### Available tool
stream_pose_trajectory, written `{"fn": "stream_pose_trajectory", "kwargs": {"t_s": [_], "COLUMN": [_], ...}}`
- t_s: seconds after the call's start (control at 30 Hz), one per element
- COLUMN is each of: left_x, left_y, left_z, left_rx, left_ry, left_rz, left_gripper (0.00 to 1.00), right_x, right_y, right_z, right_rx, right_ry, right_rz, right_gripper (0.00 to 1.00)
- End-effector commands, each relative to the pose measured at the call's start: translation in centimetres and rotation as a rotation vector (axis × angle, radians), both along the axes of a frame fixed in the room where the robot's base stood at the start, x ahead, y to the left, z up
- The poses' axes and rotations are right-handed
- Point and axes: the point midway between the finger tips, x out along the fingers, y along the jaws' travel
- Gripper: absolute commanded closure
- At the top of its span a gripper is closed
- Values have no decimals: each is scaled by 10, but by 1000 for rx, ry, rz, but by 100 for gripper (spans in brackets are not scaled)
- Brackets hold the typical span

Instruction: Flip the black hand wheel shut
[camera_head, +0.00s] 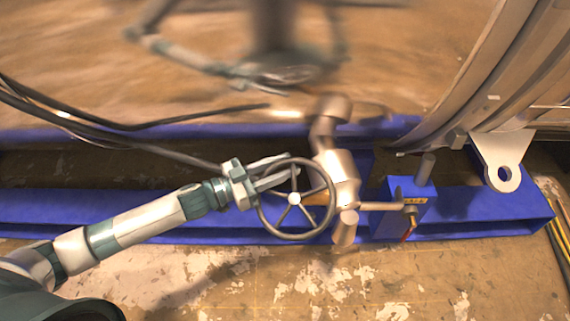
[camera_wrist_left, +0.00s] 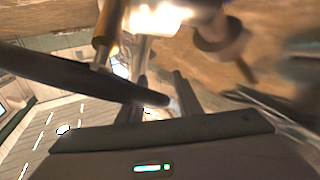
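The dark hand wheel (camera_head: 294,198) stands at the middle of the head view, with thin spokes and a pale hub, in front of a metal valve body (camera_head: 338,172). My left gripper (camera_head: 293,167) is at the wheel's upper left. Its two fingers are apart and overlap the rim and upper part of the wheel in the picture; contact is unclear. In the left wrist view the two dark fingers (camera_wrist_left: 163,92) are apart, and a dark bar (camera_wrist_left: 75,75), likely the wheel's rim, crosses near them. My right gripper is not in view.
A blue frame (camera_head: 120,208) runs behind and below the wheel. A blue block (camera_head: 402,207) with a small lever stands to the right. Dark cables (camera_head: 90,125) hang at the left. A large metal flange (camera_head: 490,65) with a lug (camera_head: 503,172) is at the right.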

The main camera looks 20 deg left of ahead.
Motion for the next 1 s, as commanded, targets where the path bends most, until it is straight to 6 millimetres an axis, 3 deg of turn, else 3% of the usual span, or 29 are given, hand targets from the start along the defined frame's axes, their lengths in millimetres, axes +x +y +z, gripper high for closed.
{"fn": "stream_pose_trajectory", "kwargs": {"t_s": [0.4,0.53,1.0], "left_x": [4,4,4], "left_y": [-5,-5,4], "left_z": [-1,0,3], "left_rx": [0,0,25], "left_ry": [1,1,-4], "left_rz": [0,0,-11], "left_gripper": [68,99,100], "right_x": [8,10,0], "right_y": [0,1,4], "right_z": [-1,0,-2], "right_rx": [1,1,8], "right_ry": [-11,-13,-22], "right_rz": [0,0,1], "right_gripper": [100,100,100]}}
